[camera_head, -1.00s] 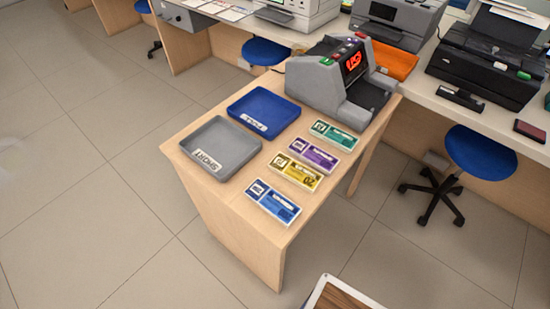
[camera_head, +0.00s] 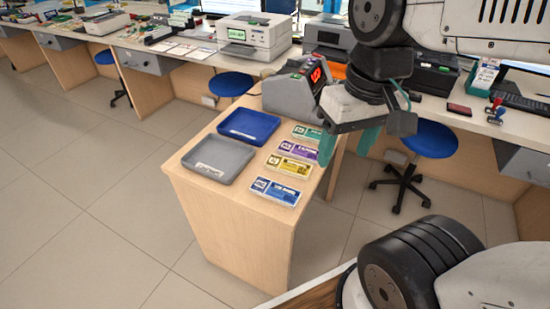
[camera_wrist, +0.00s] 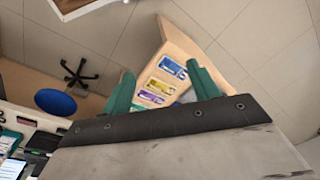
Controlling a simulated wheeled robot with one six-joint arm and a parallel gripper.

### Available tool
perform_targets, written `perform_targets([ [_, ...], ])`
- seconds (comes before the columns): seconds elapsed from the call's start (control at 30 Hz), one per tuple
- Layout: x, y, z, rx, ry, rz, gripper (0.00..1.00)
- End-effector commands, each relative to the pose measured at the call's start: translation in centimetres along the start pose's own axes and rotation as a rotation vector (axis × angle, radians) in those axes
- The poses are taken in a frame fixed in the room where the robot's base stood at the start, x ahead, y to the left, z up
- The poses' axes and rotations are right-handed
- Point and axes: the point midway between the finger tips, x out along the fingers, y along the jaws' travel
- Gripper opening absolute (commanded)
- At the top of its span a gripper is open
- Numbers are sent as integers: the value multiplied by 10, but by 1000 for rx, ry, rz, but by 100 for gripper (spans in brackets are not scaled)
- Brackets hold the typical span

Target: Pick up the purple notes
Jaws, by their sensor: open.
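The purple notes (camera_head: 291,151) lie flat on the wooden table, in a column between the green notes (camera_head: 307,132) and the yellow notes (camera_head: 289,168). The blue notes (camera_head: 276,191) lie nearest the front. My gripper (camera_head: 346,146) is open and empty, with green fingers, to the right of the notes and raised above them.
A grey tray (camera_head: 196,172) and a blue tray (camera_head: 228,136) sit left of the notes. A grey counting machine (camera_head: 288,95) with a red display stands at the table's back. A blue stool (camera_head: 428,140) stands to the right.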

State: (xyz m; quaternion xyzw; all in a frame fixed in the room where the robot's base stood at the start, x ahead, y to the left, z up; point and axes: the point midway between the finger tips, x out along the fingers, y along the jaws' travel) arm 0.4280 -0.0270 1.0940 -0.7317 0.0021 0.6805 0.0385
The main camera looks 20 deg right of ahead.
Motion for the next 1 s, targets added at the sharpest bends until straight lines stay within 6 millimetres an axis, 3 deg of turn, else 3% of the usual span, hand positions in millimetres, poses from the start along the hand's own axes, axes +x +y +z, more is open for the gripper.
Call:
perform_targets([
  [0.27,40,-5,-55,392,-222,-284,60],
  [0.47,77,10,-109,756,-353,-527,60],
  [0.67,126,53,-162,1151,-446,-768,60],
  [0.8,170,98,-191,1443,-487,-933,60],
  [1.0,237,168,-208,1826,-511,-1134,60],
])
